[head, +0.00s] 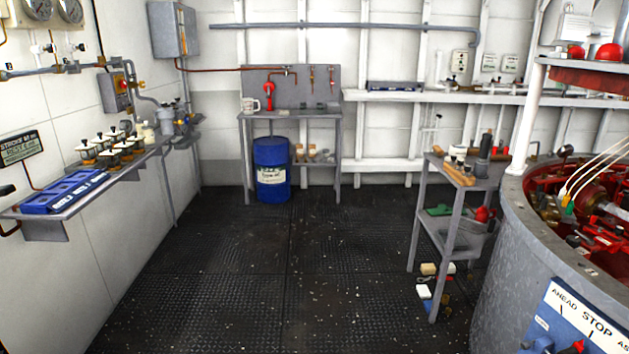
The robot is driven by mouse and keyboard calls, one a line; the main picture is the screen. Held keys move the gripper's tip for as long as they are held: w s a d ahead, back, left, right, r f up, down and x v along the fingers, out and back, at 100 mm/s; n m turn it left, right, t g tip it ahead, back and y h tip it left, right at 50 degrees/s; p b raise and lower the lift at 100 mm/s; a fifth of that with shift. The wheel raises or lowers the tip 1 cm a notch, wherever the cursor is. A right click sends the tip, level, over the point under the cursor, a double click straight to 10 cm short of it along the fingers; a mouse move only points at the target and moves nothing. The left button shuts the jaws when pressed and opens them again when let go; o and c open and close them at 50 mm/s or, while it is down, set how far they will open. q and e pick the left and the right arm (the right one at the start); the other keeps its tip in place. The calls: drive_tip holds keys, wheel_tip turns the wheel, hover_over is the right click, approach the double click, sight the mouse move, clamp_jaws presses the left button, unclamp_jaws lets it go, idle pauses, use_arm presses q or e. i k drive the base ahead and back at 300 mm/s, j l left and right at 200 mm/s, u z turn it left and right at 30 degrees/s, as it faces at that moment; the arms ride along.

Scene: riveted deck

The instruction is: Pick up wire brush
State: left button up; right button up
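A long wooden-handled object (459,175) lies on the top of the grey metal cart (468,186) at the right. It may be the wire brush, but it is too small to tell and no bristles can be made out. Dark upright cylinders and small pots stand beside it on the cart top. Neither of my grippers is in view.
A large round grey drum (506,262) with red machinery stands close at the right, beside the cart. Small boxes (424,291) lie on the floor by the cart. A wall shelf (65,211) runs along the left. A blue barrel (272,170) stands under the back bench. The middle floor is clear.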

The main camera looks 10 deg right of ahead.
sight(438, 151)
drive_tip(key=i+z, duration=0.25)
drive_tip(key=i, duration=0.3)
drive_tip(key=i+j+z, duration=0.25)
drive_tip(key=i, duration=0.25)
drive_tip(key=i+z, duration=0.35)
drive_tip(key=i, duration=0.15)
drive_tip(key=i+j+z, duration=0.1)
drive_tip(key=i+z, duration=0.25)
drive_tip(key=i, duration=0.15)
drive_tip(key=i+j+z, duration=0.1)
drive_tip(key=z, duration=0.55)
drive_tip(key=i+j+z, duration=0.5)
drive_tip(key=j, duration=0.2)
drive_tip(key=i+j, duration=0.15)
drive_tip(key=j, duration=0.2)
drive_tip(key=i+j+z, duration=0.1)
drive_tip(key=j, duration=0.3)
drive_tip(key=i+j, duration=0.15)
drive_tip(key=j, duration=0.2)
drive_tip(key=i+j+z, duration=0.1)
drive_tip(key=j, duration=0.3)
drive_tip(key=i, duration=0.05)
